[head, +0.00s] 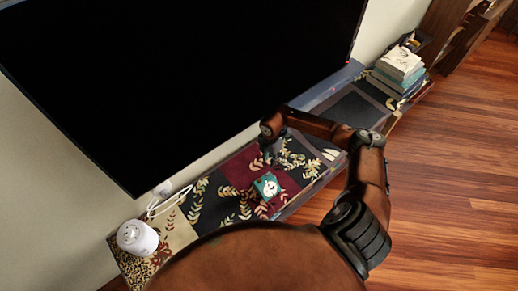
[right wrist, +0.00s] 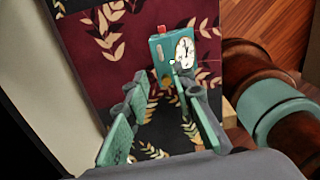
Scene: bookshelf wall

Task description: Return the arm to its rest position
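My right gripper (head: 272,153) hangs over the patterned cloth on the low bench, below the black screen. In the right wrist view its two green-padded fingers (right wrist: 160,98) stand apart with nothing between them but the dark, leaf-patterned cloth. My right arm is stretched out, bent at the elbow, over the bench. A small teal clock (head: 267,186) with a white round face stands on the cloth close to this gripper. In the right wrist view the clock (right wrist: 164,59) is just beyond the fingertips, apart from them. My left gripper is not in view.
A large black screen (head: 180,80) stands close behind the bench (head: 240,188). A white round device (head: 137,238) with a cable is at the bench's left end. A stack of books (head: 398,70) is at the far right end. The wooden floor (head: 450,170) at right is clear.

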